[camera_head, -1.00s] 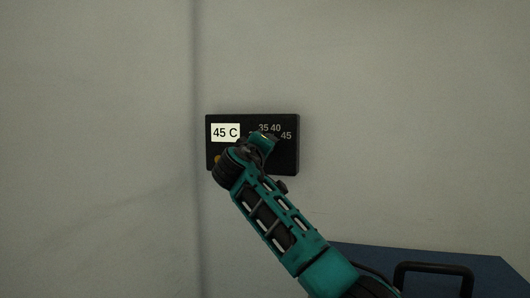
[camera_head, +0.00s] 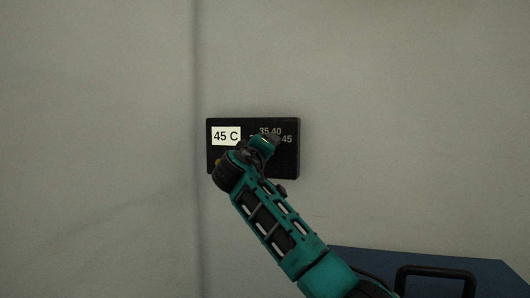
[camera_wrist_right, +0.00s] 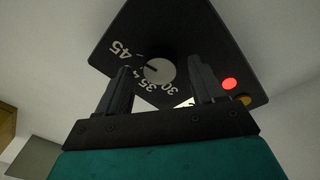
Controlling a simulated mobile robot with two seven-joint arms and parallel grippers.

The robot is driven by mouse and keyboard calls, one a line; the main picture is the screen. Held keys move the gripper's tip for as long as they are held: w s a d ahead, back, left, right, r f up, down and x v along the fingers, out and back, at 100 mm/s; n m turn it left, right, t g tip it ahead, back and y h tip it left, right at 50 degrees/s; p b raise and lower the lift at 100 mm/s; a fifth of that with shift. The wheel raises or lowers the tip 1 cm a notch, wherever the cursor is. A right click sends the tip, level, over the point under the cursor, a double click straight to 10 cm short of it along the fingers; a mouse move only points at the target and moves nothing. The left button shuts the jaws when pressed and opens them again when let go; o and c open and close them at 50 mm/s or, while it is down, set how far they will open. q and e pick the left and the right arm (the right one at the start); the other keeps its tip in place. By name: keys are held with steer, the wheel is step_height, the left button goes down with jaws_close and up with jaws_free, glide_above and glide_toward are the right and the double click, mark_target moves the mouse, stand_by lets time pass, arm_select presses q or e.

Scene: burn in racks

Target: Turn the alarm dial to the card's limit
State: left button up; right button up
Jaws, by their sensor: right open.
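The black alarm panel (camera_head: 289,164) is on the wall in the head view, with a white card (camera_head: 226,136) reading "45 C". The numbers 35, 40 and 45 show beside the card. My right arm hides the dial there. In the right wrist view the round, pale grey dial (camera_wrist_right: 159,72) has a short dark mark on its left side. Numbers including 30, 35 and 45 ring it; a finger partly covers one. My right gripper (camera_wrist_right: 160,65) is open, one finger on each side of the dial. I cannot tell whether they touch it. My left gripper is out of view.
A red light (camera_wrist_right: 228,84) and an amber knob (camera_wrist_right: 243,100) are on the panel beside the right-hand finger in the wrist view. A blue case (camera_head: 370,259) with a black handle (camera_head: 435,270) is at the lower right. The wall around the panel is bare.

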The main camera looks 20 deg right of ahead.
steer(key=shift+s+a, duration=0.1)
arm_select(q)
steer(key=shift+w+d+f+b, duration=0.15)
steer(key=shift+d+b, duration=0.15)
steer(key=shift+b, duration=0.25)
arm_select(e)
steer(key=v, duration=1.2)
steer(key=shift+s+a, duration=0.2)
steer(key=shift+s, duration=0.1)
steer(key=shift+f, duration=0.1)
